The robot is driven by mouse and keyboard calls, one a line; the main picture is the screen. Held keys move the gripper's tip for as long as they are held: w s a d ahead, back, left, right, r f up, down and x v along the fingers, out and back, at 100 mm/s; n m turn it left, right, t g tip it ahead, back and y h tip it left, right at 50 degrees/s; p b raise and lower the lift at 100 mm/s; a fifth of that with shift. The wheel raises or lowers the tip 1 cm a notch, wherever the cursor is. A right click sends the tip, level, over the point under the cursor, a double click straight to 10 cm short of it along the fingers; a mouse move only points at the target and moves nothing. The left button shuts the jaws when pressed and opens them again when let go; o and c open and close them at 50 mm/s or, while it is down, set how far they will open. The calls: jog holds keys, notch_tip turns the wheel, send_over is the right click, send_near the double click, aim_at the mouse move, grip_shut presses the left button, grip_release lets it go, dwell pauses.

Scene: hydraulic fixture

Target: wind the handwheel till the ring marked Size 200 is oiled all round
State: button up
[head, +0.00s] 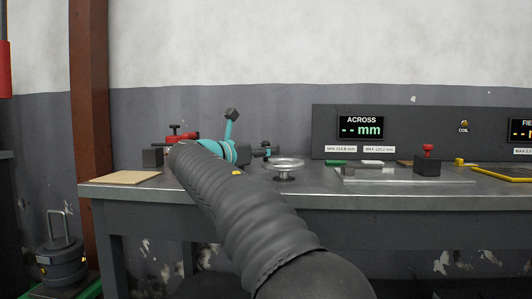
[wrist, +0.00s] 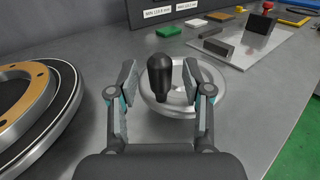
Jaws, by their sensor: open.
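My gripper (wrist: 160,78) is open, with one finger on each side of the handle and a gap showing on both sides. I cannot tell whether the fingertips are level with the handle. A round black fixture with a brass-coloured, holed disc (wrist: 22,88) shows partly at the left of the wrist view. No Size 200 mark or oil can be read there.
A dark panel (head: 322,125) with an ACROSS display (head: 361,128) reading dashes stands behind. A pale plate (wrist: 268,45) with dark blocks lies right of the wheel. Green (wrist: 202,27) and tan (wrist: 219,16) blocks lie behind it. The bench's front edge is close on the right.

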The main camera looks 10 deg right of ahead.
aim_at(283, 159)
jog(key=shift+w+d, duration=0.3)
jog(key=shift+d, duration=0.1)
grip_shut()
jog(key=shift+w+r+g+p, duration=0.1)
jog(key=shift+r+g+p, duration=0.2)
jog(key=shift+p, duration=0.7)
jog(key=m+g+h+p, duration=0.1)
jog(key=p, duration=0.2)
jog(key=shift+w+r, duration=0.15)
jog(key=shift+w, duration=0.05)
jog(key=m+g+p, duration=0.1)
jog(key=p, duration=0.1)
jog(key=g+h+p, duration=0.1)
jog(key=p, duration=0.2)
jog(key=shift+w+r+m+g+p, duration=0.1)
jog(key=shift+w+m+g+p, duration=0.2)
jog(key=shift+w+m, duration=0.1)
jog(key=g+p, duration=0.1)
jog(key=m+g+p, duration=0.1)
jog(key=w+m+g+h+p, duration=0.1)
jog(key=shift+d+f, duration=0.2)
jog(key=shift+f, duration=0.2)
jog(key=shift+w+d+f+m+g+p, duration=0.1)
jog(key=shift+w+d+m+g+p, duration=0.1)
jog(key=shift+m+g, duration=0.5)
jog(key=shift+w+d+f+m+g+p, duration=0.15)
jog(key=shift+m+g, duration=0.25)
jog(key=shift+g, duration=0.5)
